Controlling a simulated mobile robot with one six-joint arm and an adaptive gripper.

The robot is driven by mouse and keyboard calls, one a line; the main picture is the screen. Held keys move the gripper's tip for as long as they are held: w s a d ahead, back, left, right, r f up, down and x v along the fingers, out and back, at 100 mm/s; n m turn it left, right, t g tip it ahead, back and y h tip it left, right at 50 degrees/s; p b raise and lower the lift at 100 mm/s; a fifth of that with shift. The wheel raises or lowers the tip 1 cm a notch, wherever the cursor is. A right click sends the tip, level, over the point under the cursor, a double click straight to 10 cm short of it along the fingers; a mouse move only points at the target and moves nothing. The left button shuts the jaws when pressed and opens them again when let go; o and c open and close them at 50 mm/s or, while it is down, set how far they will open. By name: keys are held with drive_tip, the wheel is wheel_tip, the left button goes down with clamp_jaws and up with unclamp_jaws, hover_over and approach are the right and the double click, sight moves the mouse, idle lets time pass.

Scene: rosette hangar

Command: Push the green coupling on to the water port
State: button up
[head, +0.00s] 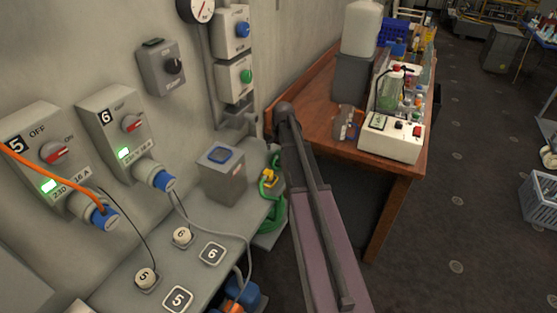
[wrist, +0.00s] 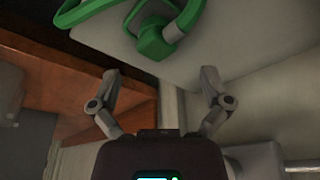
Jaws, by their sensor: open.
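The green coupling (wrist: 153,44) shows at the top of the wrist view, a dark green block on the green hose (wrist: 190,14), lying against a pale grey surface. My gripper (wrist: 160,74) is open and empty; its fingers are spread, with the coupling beyond and between them, apart from both. In the head view the green hose (head: 276,215) hangs in loops at the end of the grey bench, by a small yellow fitting (head: 270,178). My arm hides the gripper there. I cannot clearly make out the water port in either view.
A grey box with a blue top (head: 224,174) stands left of the hose. Wall sockets 5 (head: 52,150) and 6 (head: 120,122) carry plugs and cables. A wooden table (head: 320,112) with a white device (head: 391,138) stands to the right. Open floor lies further right.

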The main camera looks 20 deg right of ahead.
sight(279, 153)
drive_tip(key=shift+f, duration=0.2)
idle(0.3)
drive_tip(key=b+x, duration=0.3)
drive_tip(key=shift+s+d+f+b, duration=0.1)
drive_tip(key=shift+d+f+b, duration=0.15)
drive_tip(key=shift+b, duration=0.1)
drive_tip(key=shift+b+x, duration=0.7)
drive_tip(key=shift+x, duration=0.1)
drive_tip(key=shift+a, duration=0.1)
drive_tip(key=c, duration=1.2)
